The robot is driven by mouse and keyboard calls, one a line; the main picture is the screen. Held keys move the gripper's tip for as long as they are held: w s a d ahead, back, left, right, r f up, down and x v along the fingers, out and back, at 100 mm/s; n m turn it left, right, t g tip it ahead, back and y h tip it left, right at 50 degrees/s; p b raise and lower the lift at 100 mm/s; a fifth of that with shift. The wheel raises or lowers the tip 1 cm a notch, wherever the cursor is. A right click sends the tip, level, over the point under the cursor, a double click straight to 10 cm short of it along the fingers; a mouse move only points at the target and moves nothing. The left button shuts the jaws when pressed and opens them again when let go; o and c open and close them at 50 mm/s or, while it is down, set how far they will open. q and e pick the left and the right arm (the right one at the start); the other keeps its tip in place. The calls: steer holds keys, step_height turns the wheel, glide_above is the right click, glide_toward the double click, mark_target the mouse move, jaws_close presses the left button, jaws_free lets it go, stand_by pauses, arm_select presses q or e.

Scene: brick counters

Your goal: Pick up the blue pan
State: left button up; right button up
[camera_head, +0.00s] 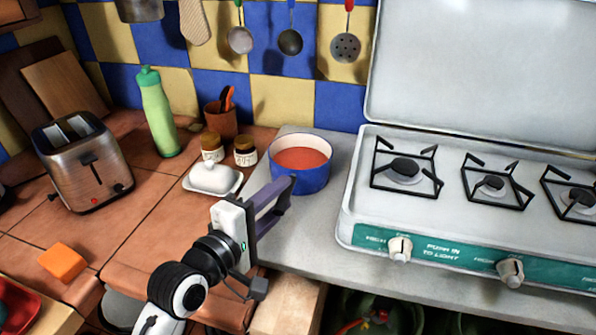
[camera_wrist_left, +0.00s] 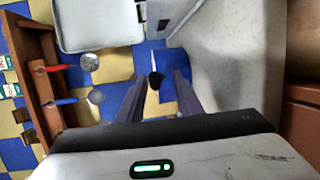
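The blue pan (camera_head: 311,182) stands on the grey counter, left of the stove, in the head view. It has a pale rim and orange-red contents. My left gripper (camera_head: 279,195) is at its near left side, with the fingers reaching toward it and overlapping its edge in the picture. I cannot tell whether they touch it. In the left wrist view my left gripper (camera_wrist_left: 158,82) is open, with its two fingers apart. No pan handle shows clearly. My right gripper is out of view.
The stove (camera_head: 362,215) with its raised lid (camera_head: 470,70) stands to the right. A white butter dish (camera_head: 212,179), two small jars (camera_head: 245,152), a green bottle (camera_head: 160,115) and a toaster (camera_head: 85,165) stand to the left. Utensils (camera_head: 290,42) hang above. Counter in front of the pan is clear.

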mark_target(291, 186)
arm_select(q)
steer(key=x, duration=0.4)
steer(key=shift+w+d, duration=0.15)
steer(key=shift+w, duration=0.15)
jaws_close()
stand_by(1.1)
steer(key=shift+r, duration=0.2)
